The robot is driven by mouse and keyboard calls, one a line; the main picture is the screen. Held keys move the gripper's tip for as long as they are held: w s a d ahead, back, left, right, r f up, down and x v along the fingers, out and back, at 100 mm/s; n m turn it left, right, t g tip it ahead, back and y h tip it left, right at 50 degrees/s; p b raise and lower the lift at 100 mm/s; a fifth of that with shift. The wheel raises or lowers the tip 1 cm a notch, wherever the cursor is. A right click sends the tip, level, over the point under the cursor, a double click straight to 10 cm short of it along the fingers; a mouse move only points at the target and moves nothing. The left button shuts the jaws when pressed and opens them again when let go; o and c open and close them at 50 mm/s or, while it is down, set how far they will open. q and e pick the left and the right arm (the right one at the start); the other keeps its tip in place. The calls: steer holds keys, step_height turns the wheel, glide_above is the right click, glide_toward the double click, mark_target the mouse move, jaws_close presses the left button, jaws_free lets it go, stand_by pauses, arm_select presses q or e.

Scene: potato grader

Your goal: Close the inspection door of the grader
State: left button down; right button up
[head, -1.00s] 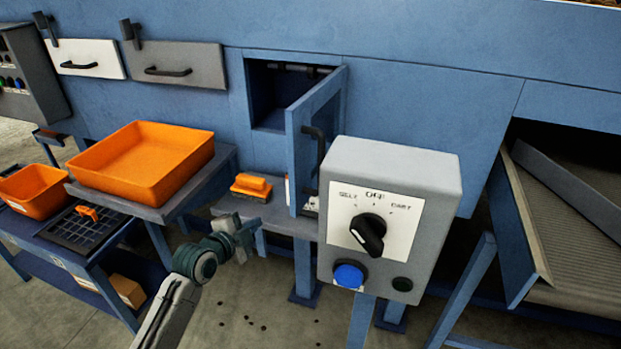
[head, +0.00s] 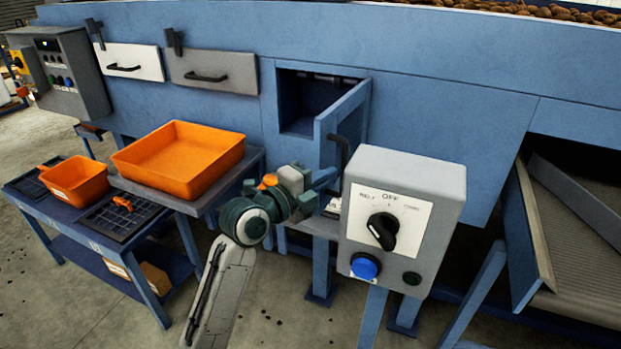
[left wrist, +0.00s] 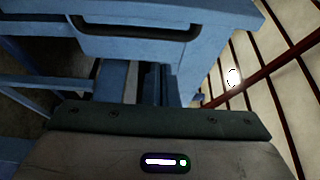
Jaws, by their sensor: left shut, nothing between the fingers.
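The inspection door (head: 343,112) is a blue panel standing open, swung out from the right side of a dark square opening (head: 298,104) in the grader's blue wall. Its black handle (head: 343,150) is on the face turned right. My left gripper (head: 326,180) is shut and empty, at the lower part of the door; I cannot tell whether it touches it. In the left wrist view, a blue panel with a black bar handle (left wrist: 140,30) fills the top, beyond the gripper. My right gripper is not in view.
A grey control box (head: 405,205) with a black knob and blue button stands close right of the door. An orange tray (head: 180,160) sits on a stand to the left, beside a blue table with an orange bin (head: 77,180). A conveyor (head: 590,240) is far right.

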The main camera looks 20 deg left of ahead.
mark_target(318, 167)
arm_select(q)
steer(key=w+p, duration=0.1)
steer(key=w+a, duration=0.1)
steer(key=w+p, duration=0.1)
steer(key=shift+w+a+p, duration=0.15)
steer(key=shift+a+p, duration=0.15)
steer(key=shift+p, duration=0.05)
steer(key=shift+a, duration=0.45)
steer(key=shift+w+f, duration=0.1)
steer(key=shift+a, duration=0.1)
